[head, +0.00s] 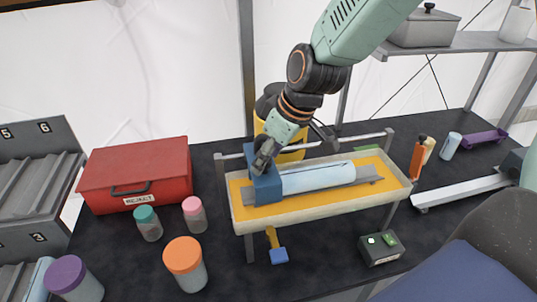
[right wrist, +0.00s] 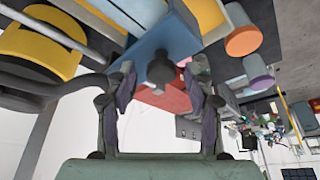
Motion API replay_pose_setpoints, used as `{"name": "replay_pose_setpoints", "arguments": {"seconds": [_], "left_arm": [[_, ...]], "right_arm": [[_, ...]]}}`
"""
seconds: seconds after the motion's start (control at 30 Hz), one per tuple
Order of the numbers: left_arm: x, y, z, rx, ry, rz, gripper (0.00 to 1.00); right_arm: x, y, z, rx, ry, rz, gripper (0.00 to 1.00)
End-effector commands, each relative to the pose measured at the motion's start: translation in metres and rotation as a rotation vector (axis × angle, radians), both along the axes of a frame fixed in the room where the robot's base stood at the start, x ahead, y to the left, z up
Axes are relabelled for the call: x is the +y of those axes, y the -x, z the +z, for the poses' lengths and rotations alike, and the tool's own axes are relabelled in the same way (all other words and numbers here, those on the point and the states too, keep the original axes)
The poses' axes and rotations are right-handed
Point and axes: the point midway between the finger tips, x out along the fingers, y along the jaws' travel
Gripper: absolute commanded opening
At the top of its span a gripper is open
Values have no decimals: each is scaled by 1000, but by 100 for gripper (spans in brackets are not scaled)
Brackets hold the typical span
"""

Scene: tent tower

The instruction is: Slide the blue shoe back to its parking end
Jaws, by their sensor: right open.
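The blue shoe (head: 266,188) stands at the left end of a cream-rimmed tray (head: 325,208) with a yellow bed, in the head view. A pale blue cylinder (head: 318,177) lies along the tray to its right, against or very close to the shoe. My right gripper (head: 264,155) is at the shoe's top. In the right wrist view its open fingers (right wrist: 160,88) stand either side of a dark round knob (right wrist: 161,68) in front of the blue shoe (right wrist: 165,38). I cannot tell whether they touch the knob. My left gripper is not in view.
A red reject box (head: 137,172) stands left of the tray. Capped jars, including an orange-lidded one (head: 185,262), stand in front of it. A rail (head: 345,142) runs behind the tray. A yellow container (head: 288,140) stands behind; a dark button box (head: 381,248) sits front right.

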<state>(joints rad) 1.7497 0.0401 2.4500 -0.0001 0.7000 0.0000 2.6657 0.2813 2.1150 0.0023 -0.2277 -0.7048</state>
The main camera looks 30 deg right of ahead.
Motion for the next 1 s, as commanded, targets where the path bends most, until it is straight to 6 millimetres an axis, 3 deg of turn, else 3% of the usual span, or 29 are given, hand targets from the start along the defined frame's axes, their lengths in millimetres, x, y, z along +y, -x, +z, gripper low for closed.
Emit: {"name": "replay_pose_setpoints", "arguments": {"seconds": [0.1,0.7,1.0], "left_arm": [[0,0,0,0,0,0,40],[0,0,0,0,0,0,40],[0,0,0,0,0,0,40]], "right_arm": [[0,0,0,0,0,0,51],[0,1,0,2,0,-1,0],[0,1,0,4,-1,0,0]]}}
